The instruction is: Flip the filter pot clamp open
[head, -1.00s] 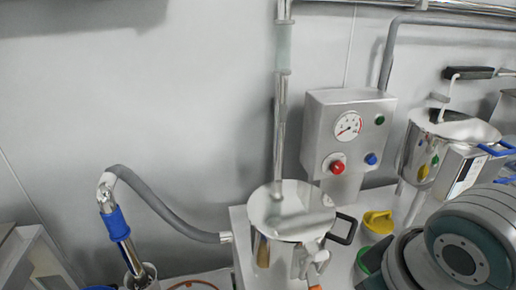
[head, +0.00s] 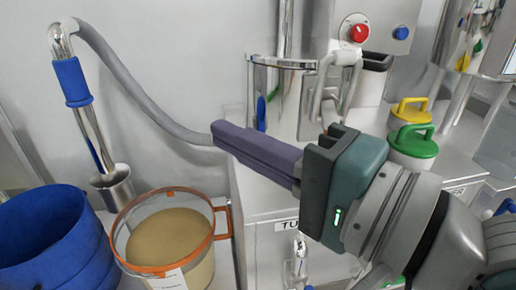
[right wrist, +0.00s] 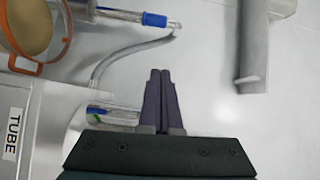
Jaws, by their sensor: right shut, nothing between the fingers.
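The steel filter pot (head: 285,75) stands on the bench in the head view, its lower part close behind my right arm. A bent metal piece (head: 345,58), which looks like the clamp, rises at its right side; its lower end is hidden by my gripper, and I cannot tell if it is latched. My right gripper (head: 222,135) is shut and empty, its purple fingers pointing left across the front of the pot. In the right wrist view the closed fingers (right wrist: 159,75) lie beside a shiny cylinder (right wrist: 108,114), likely the pot. My left gripper is not in view.
An orange-rimmed bucket of tan material (head: 165,235) and a blue tub (head: 45,240) stand at lower left. A grey hose (head: 140,95) runs behind the fingers. Yellow (head: 410,108) and green (head: 413,141) lidded weights or pots sit right. A control box (head: 370,25) is behind.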

